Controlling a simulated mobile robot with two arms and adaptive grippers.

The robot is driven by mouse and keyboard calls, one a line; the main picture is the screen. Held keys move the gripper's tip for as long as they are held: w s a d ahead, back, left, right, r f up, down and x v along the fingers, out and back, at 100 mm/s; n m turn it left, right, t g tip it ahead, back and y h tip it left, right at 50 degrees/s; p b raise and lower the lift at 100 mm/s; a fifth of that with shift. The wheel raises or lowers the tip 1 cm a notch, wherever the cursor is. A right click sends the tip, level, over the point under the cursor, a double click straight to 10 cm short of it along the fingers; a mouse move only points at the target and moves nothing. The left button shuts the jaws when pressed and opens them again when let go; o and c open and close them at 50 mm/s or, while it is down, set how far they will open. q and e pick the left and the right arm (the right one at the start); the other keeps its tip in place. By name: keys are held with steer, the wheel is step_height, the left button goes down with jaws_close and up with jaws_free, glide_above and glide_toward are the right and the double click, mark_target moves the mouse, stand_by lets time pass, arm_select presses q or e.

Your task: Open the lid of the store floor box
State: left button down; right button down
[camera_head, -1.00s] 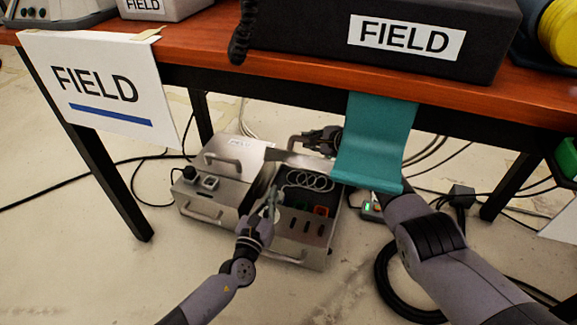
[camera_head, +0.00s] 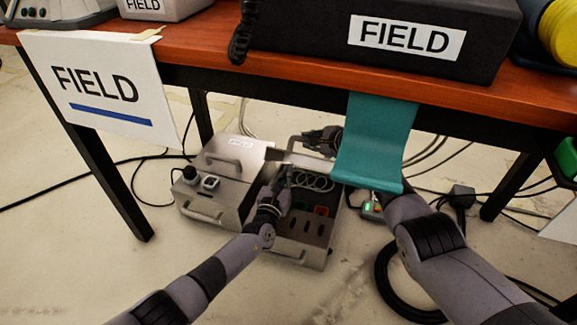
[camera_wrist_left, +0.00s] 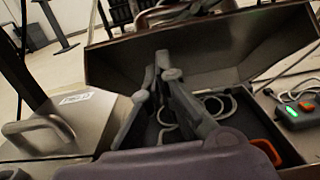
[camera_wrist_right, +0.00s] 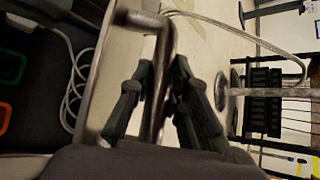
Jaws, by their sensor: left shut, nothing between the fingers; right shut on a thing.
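The store floor box is a steel case under the table. Its right compartment (camera_head: 300,228) is uncovered, showing a coiled cable and green and orange items. The lid (camera_head: 300,160) stands raised at the back, and its dark inner face (camera_wrist_left: 225,62) fills the back of the left wrist view. My right gripper (camera_head: 302,142) is behind the lid, partly hidden by its arm and a teal cloth. It is shut on the lid's metal handle (camera_wrist_right: 157,110). My left gripper (camera_head: 285,170) is shut and empty over the compartment, near the coiled cable; its fingertips (camera_wrist_left: 162,65) overlap the lid.
The left half of the case has a closed top with a handle (camera_head: 222,163). The table edge (camera_head: 250,84), a teal cloth (camera_head: 375,140) and a table leg (camera_head: 115,175) bound the space. Cables lie on the floor, with a green-lit device (camera_head: 370,207) at right.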

arm_select(q)
steer(key=shift+w+d+r, duration=0.2)
steer(key=shift+w+r, duration=0.4)
steer(key=shift+r, duration=0.05)
arm_select(e)
steer(key=shift+f, duration=0.15)
arm_select(q)
steer(key=shift+w+r, duration=0.5)
steer(key=shift+w, duration=0.05)
arm_select(e)
steer(key=shift+f, duration=0.1)
steer(key=shift+s+a, duration=0.1)
steer(key=c, duration=1.5)
jaws_free()
arm_select(q)
steer(key=shift+d+r, duration=0.1)
steer(key=shift+d, duration=0.05)
